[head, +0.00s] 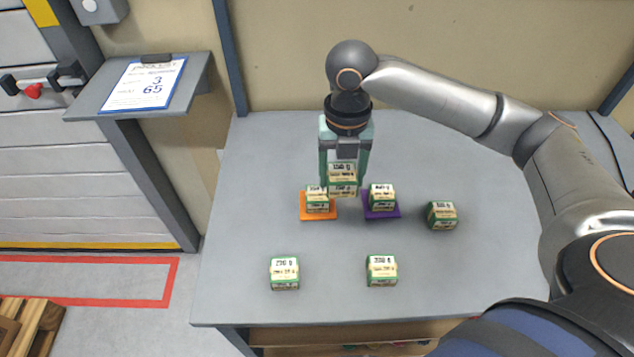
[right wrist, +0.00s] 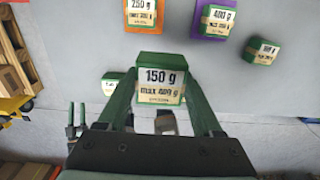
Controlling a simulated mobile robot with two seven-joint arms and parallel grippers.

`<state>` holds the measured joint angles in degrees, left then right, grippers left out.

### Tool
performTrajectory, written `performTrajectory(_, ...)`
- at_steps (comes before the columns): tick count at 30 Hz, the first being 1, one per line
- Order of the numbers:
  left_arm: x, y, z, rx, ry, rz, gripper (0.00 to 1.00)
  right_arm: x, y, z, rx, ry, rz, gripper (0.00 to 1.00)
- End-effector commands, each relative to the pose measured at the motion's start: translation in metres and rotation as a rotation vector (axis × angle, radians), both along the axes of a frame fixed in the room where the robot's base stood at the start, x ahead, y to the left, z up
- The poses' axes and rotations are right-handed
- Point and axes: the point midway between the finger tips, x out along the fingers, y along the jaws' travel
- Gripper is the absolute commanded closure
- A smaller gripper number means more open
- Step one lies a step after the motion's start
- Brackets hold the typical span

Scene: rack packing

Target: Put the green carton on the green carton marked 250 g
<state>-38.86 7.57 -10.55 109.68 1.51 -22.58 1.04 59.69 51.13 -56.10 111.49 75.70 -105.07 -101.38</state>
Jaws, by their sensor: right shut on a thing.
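My right gripper (head: 343,178) points down and is shut on a green carton (head: 342,173) with a cream label, held above the table. In the right wrist view this held carton (right wrist: 162,80) reads 150 g, max 400 g. The green carton marked 250 g (right wrist: 141,14) is at the top left of that view, on an orange mat. In the head view this carton (head: 317,204) is just left of and below the held one, apart from it in the wrist view. My left gripper is not in view.
A carton marked 400 g (head: 381,197) sits on a purple mat (head: 381,214). More green cartons stand on the grey table: one at right (head: 441,215), one front left (head: 284,272), one front middle (head: 381,270). A clipboard (head: 145,85) lies on a stand at left. The table's left side is clear.

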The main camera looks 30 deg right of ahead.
Motion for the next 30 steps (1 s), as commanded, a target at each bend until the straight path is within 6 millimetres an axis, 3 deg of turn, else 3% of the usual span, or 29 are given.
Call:
performTrajectory(4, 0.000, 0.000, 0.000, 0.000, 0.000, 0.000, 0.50, 0.030, 0.004, -0.013, 0.001, 0.000, -0.001, 0.97)
performTrajectory(6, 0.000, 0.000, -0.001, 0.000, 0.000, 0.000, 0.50, 0.042, 0.005, -0.030, 0.000, 0.004, -0.001, 0.97)
performTrajectory(12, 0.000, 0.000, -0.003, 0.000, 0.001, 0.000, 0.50, 0.066, 0.007, -0.058, -0.001, 0.000, 0.000, 0.97)
performTrajectory(21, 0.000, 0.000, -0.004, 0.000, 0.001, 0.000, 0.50, 0.079, 0.008, -0.075, -0.001, 0.000, 0.000, 0.97)
performTrajectory(26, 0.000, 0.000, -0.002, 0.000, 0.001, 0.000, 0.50, 0.077, 0.007, -0.099, -0.002, 0.001, 0.001, 0.97)
performTrajectory(30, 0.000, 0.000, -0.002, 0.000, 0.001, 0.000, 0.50, 0.077, 0.007, -0.103, -0.001, -0.002, 0.002, 0.97)
